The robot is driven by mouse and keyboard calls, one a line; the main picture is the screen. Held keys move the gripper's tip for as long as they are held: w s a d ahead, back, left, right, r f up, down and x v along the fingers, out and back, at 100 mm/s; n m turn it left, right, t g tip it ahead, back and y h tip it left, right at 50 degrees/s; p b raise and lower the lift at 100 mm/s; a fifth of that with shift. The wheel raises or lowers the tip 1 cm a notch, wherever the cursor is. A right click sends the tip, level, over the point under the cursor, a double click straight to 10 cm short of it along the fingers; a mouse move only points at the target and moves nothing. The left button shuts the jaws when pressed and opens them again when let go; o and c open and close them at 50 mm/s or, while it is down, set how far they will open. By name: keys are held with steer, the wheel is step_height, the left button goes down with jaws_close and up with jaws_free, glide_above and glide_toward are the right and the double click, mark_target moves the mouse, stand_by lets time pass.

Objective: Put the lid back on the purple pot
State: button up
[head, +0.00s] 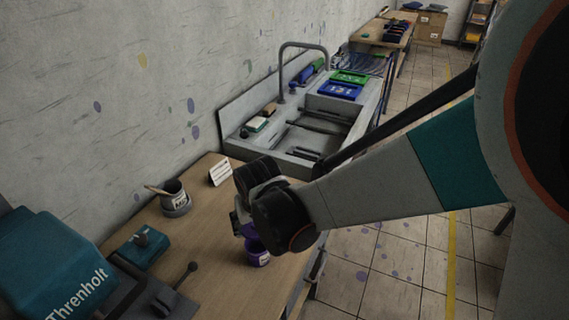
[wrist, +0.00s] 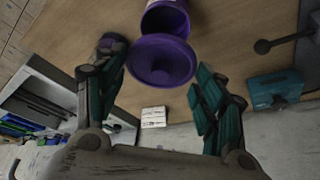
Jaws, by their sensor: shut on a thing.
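The purple pot (head: 259,254) stands on the wooden table, below my gripper in the head view; it has a pale label. In the wrist view the pot (wrist: 167,18) shows at the top edge, partly cut off, with its mouth towards the camera. The purple lid (wrist: 161,61), a round disc with a raised middle, sits between the fingers of my gripper (wrist: 162,72), which is shut on it. The lid overlaps the near edge of the pot in the wrist view; I cannot tell whether they touch. My wrist hides most of the fingers in the head view.
A teal machine (head: 50,262) and a small teal box (head: 142,247) are at the left. A dark cup with a brush (head: 175,197) and a white card (head: 220,172) stand near the wall. A sink (head: 310,135) lies beyond. The tabletop around the pot is mostly clear.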

steer(key=shift+f+b, duration=2.25)
steer(key=shift+f, duration=0.85)
steer(key=shift+f+b, duration=0.15)
steer(key=shift+b, duration=0.3)
stand_by(0.4)
steer(key=o, duration=0.8)
steer(key=shift+c, duration=0.2)
steer(key=shift+o, duration=0.4)
steer(key=shift+o, duration=1.2)
